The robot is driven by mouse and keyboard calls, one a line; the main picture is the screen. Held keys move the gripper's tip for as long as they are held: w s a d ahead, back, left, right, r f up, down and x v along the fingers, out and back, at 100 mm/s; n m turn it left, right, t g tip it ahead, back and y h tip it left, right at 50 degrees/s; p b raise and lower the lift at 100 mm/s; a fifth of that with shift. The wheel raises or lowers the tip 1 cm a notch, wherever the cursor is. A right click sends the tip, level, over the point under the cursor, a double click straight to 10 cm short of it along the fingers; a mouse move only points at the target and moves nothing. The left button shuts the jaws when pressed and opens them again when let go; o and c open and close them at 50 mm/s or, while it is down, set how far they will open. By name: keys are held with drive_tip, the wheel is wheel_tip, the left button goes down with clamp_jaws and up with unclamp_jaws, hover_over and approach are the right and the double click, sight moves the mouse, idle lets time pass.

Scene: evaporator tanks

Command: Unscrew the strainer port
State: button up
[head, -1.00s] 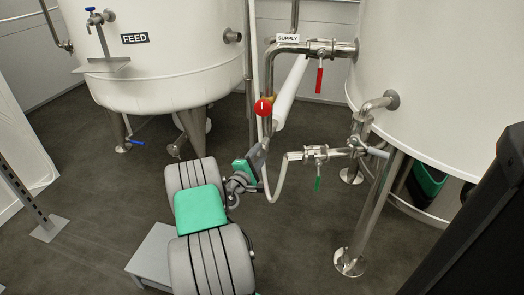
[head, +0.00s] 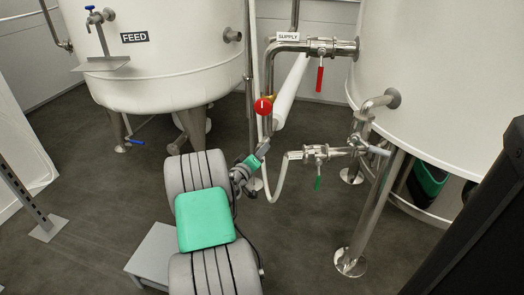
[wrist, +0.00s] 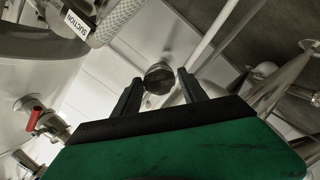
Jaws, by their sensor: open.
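A round dark cap with a paler metal rim, apparently the strainer port (wrist: 160,76), is in the upper middle of the wrist view. My gripper (wrist: 158,84) is open, its two black fingers pointing toward the cap, one on each side of it in the picture. I cannot tell whether either finger touches it or how deep they reach. In the head view my gripper (head: 266,144) is beyond my grey arm, below the red ball knob. I cannot make out the strainer port clearly there.
A red-handled valve (head: 320,70) on the SUPPLY pipe and a green-handled valve (head: 318,168) lie right of my gripper. A hanging hose (head: 282,181) passes close by. The FEED tank (head: 170,65) is left, another white tank (head: 440,80) right. A SUCTION label (wrist: 77,22) shows at upper left.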

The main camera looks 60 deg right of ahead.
drive_tip(key=m+t, duration=0.1)
drive_tip(key=m, duration=0.4)
drive_tip(key=m+t, duration=0.2)
drive_tip(key=m, duration=0.4)
drive_tip(key=m+t, duration=0.1)
drive_tip(key=m, duration=0.4)
drive_tip(key=shift+s+y, duration=0.3)
drive_tip(key=shift+y, duration=0.1)
drive_tip(key=shift+c, duration=0.5)
drive_tip(key=shift+f, duration=0.1)
clamp_jaws()
drive_tip(key=n, duration=0.4)
drive_tip(key=shift+g, duration=0.4)
